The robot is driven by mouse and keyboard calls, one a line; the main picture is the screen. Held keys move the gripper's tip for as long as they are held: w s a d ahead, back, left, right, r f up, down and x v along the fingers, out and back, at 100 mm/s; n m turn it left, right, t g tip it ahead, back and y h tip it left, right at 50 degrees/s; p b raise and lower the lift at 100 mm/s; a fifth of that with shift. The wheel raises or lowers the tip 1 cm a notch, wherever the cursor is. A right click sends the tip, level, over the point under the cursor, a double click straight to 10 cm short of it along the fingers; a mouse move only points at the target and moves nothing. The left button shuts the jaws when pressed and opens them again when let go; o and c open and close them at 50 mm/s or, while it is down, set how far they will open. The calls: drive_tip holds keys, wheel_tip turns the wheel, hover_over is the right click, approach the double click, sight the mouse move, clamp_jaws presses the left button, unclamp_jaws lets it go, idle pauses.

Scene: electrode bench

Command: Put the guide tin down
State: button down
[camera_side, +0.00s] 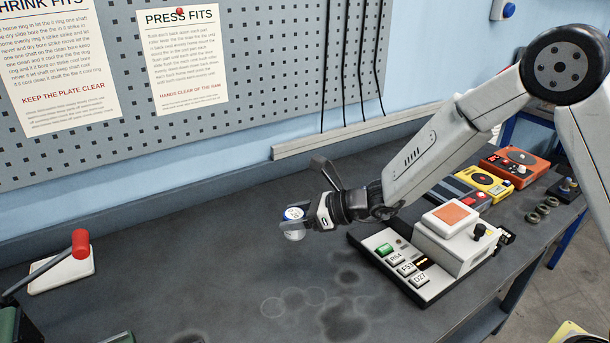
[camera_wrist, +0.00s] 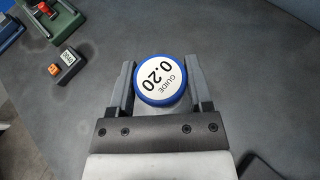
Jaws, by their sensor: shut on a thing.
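The guide tin (camera_wrist: 160,80) is round, with a blue rim and a white lid reading "GUIDE 0.20". My gripper (camera_wrist: 157,82) is shut on it, one finger at each side, in the wrist view. In the side view the tin (camera_side: 294,214) shows a blue and white top and a pale lower part. There my gripper (camera_side: 300,224) holds it above the dark bench (camera_side: 200,280). How high the tin is over the bench is hard to tell.
A white panel with a hot-plate-like box (camera_side: 450,235) and labelled blocks stands right of my gripper. Yellow (camera_side: 483,182) and orange (camera_side: 515,165) units lie behind it. A red-handled lever (camera_side: 80,244) stands at left. A small "GO/NO"-like block (camera_wrist: 66,62) lies upper left. The bench middle is clear.

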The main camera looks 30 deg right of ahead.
drive_tip(key=s+d, duration=0.1)
drive_tip(key=d, duration=1.2)
drive_tip(key=w+f, duration=0.2)
drive_tip(key=w, duration=0.2)
drive_tip(key=w+a+f, duration=0.1)
drive_tip(key=w+f, duration=0.2)
drive_tip(key=w, duration=0.1)
drive_tip(key=w+f, duration=0.3)
drive_tip(key=w, duration=0.1)
drive_tip(key=shift+w+a+f, duration=0.25)
drive_tip(key=shift+w+a, duration=0.1)
drive_tip(key=shift+w, duration=0.05)
drive_tip(key=shift+w+f, duration=0.3)
drive_tip(key=shift+w+f, duration=0.15)
drive_tip(key=shift+f, duration=0.1)
drive_tip(key=shift+w+f, duration=0.1)
drive_tip(key=shift+f, duration=1.5)
drive_tip(key=shift+f, duration=0.15)
